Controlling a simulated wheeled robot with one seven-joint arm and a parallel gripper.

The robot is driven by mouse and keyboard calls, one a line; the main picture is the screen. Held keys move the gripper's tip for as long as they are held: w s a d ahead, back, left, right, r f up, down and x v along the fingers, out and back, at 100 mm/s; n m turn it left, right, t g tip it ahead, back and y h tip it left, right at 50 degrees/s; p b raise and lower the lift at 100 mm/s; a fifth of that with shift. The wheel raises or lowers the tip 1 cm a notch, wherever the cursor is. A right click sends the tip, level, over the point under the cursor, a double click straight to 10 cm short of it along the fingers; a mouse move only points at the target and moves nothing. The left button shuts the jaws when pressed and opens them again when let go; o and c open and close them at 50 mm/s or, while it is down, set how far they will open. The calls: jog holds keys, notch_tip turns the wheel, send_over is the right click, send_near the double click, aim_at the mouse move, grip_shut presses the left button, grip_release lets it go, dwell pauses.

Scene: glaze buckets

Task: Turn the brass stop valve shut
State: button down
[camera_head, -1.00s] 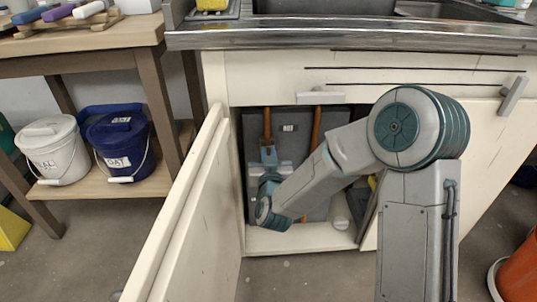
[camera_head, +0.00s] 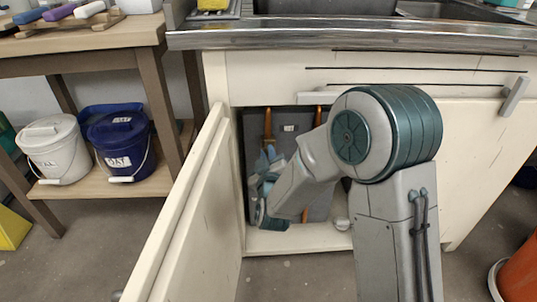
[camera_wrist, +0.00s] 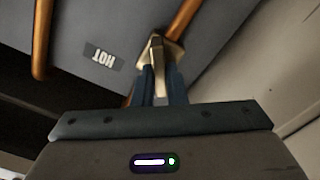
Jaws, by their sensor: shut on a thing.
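The brass stop valve (camera_wrist: 172,50) sits on a copper pipe (camera_wrist: 188,17) against the grey back panel, seen in the wrist view. Its lever (camera_wrist: 158,72) points down between my fingers. My gripper (camera_wrist: 163,88) is shut on this lever, one dark finger on either side. In the head view my gripper (camera_head: 268,160) is inside the open cabinet, in front of the left copper pipe (camera_head: 268,122).
The cabinet door (camera_head: 185,205) stands open on the left, close to my arm. A HOT label (camera_wrist: 103,55) is on the back panel, with another copper pipe (camera_wrist: 41,40) beyond it. White (camera_head: 54,150) and blue (camera_head: 119,147) buckets stand on a shelf to the left.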

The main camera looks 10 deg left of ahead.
jog(key=n, duration=0.5)
jog(key=shift+s+a+f+n, duration=0.1)
jog(key=shift+f+n, duration=0.05)
jog(key=shift+n, duration=0.25)
jog(key=n+p, duration=0.1)
jog(key=n, duration=0.4)
jog(key=shift+f, duration=0.15)
jog(key=c, duration=1.5)
grip_release()
jog(key=shift+o, duration=0.2)
jog(key=p+v, duration=0.7)
jog(key=v, duration=0.4)
jog(key=shift+s+r+p, duration=0.2)
jog(key=shift+r+p, duration=0.1)
